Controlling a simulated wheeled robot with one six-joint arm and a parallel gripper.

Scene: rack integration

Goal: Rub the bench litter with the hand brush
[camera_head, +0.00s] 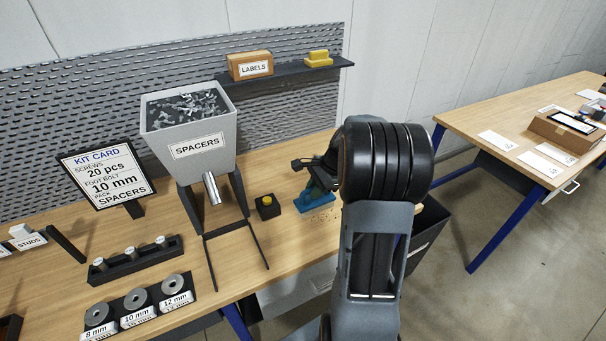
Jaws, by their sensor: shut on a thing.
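My gripper (318,180) is small in the head view, at the right end of the near bench, partly hidden by my own arm. It is shut on the blue hand brush (315,202), whose lower part is at the bench top. Whether the bristles press on the wood I cannot tell. The bench litter (322,218) shows as small dark specks on the wood just in front of the brush. Some of it may be hidden behind the brush or my arm.
The spacers hopper (190,147) stands further left. A dark bin (430,229) is below the bench's right end. A second bench (500,113) is at the right, with floor between.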

